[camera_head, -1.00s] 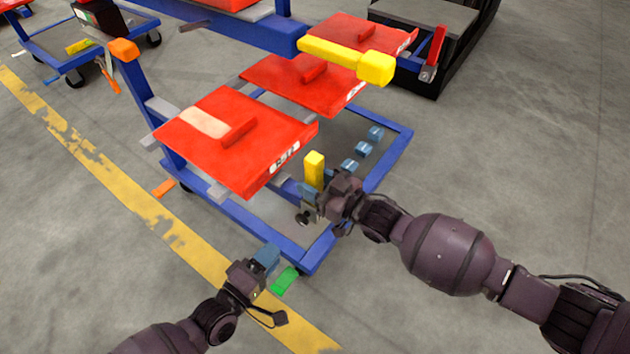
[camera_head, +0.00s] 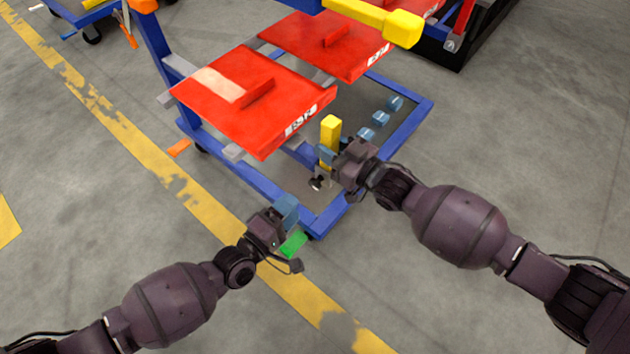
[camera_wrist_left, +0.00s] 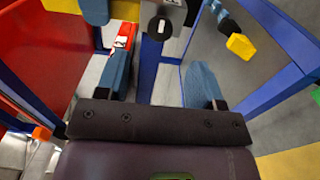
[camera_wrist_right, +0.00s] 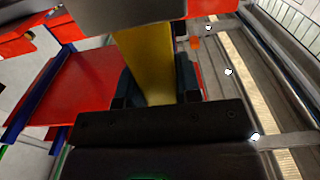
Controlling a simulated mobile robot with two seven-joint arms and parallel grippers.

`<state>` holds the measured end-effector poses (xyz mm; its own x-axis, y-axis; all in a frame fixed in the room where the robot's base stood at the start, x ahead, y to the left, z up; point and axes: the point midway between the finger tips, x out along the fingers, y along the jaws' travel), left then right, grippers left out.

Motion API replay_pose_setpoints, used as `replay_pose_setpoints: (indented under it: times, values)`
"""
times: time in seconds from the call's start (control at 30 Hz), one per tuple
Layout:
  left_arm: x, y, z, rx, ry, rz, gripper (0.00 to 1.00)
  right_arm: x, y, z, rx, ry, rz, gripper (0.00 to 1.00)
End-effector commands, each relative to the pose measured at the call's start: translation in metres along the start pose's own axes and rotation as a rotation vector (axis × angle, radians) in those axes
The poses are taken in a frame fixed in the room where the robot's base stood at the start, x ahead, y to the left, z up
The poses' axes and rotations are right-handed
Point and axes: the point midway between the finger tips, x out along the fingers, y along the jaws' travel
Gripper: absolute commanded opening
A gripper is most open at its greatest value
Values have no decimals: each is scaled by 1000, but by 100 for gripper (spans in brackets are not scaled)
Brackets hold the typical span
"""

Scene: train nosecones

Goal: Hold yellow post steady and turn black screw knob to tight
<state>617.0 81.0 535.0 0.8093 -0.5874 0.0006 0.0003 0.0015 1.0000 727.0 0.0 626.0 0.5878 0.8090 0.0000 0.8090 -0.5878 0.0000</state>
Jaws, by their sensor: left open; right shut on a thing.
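The yellow post (camera_head: 330,132) stands upright on the cart's lower frame. My right gripper (camera_head: 328,157) is shut around it from the right; the right wrist view shows the post (camera_wrist_right: 148,60) between the fingers. The small black screw knob (camera_head: 316,182) is low, just in front of the post. My left gripper (camera_head: 287,208) is open and empty, to the lower left of the knob and apart from it. In the left wrist view, a dark round piece that looks like the knob (camera_wrist_left: 160,28) lies ahead, between and beyond the open fingers (camera_wrist_left: 160,85).
The blue cart (camera_head: 245,190) carries red panels (camera_head: 250,95) above and left of the post. A yellow bar (camera_head: 370,18) sticks out over the back. Several blue-grey blocks (camera_head: 381,119) stand behind my right gripper.

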Motion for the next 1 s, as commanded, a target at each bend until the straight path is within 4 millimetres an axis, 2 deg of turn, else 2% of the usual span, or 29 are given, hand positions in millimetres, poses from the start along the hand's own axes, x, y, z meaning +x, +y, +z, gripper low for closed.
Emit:
replay_pose_setpoints:
  times: [0.2,0.5,0.7,0.93,0.97,1.0]
  values:
    - [41,1,0,1,-1,2,62,0,0,0,0,0,0,0]
    - [79,0,0,2,-1,0,62,0,0,0,0,0,0,0]
    - [88,0,0,1,-1,0,62,0,0,0,-1,0,0,0]
    - [88,0,0,1,-1,-1,62,0,0,0,-1,0,0,0]
    - [88,0,0,1,-1,-1,60,0,0,0,-1,0,0,0]
    - [88,0,0,1,-1,-1,54,0,0,0,-1,0,0,0]
